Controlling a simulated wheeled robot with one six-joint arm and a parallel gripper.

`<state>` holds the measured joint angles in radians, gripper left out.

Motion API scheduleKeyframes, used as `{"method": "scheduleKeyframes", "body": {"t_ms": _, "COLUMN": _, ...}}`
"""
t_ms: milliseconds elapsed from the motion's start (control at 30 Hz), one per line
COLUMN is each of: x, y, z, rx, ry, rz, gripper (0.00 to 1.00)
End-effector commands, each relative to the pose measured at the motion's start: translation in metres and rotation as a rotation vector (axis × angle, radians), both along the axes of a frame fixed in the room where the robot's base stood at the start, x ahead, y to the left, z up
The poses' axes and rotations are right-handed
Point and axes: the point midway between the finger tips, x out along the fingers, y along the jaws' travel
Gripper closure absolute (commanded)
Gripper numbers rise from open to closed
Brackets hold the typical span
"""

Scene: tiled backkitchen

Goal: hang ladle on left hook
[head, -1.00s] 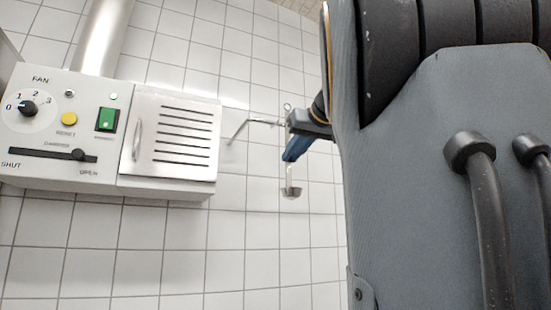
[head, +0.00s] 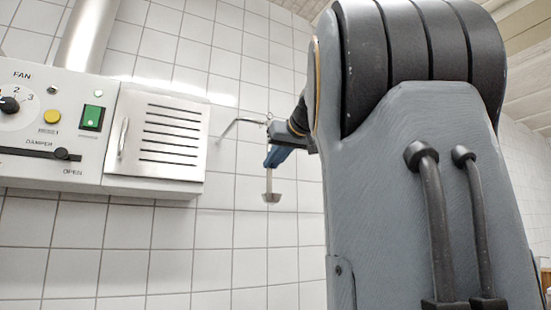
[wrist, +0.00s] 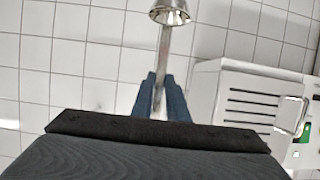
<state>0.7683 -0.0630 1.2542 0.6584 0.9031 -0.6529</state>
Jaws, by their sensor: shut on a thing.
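My gripper (head: 273,158) is shut on the ladle's handle, with blue fingers on both sides of it. The ladle hangs upright, its metal bowl (head: 271,197) below the fingers and its top end just above them. In the wrist view the ladle's bowl (wrist: 170,12) is at the top edge, with the handle running down between the fingers (wrist: 160,95). A thin bent metal hook (head: 238,123) is on the tiled wall, just left of the ladle's top. Its right end overlaps the ladle's top in the picture; I cannot tell whether they touch. Only one hook shows.
A fan control box (head: 50,125) with a green switch and a louvred white cover (head: 160,137) is on the wall to the left. It also shows at the right in the wrist view (wrist: 250,100). The tiles below the ladle are bare. My arm hides the right side.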

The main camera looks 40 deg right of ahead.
Motion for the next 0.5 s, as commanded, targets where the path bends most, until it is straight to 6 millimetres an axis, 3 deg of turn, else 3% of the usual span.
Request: {"method": "scheduleKeyframes", "body": {"t_ms": 500, "x": 0.027, "y": -0.006, "z": -0.001, "rx": -0.001, "ry": -0.001, "rz": 0.001, "gripper": 1.00}}
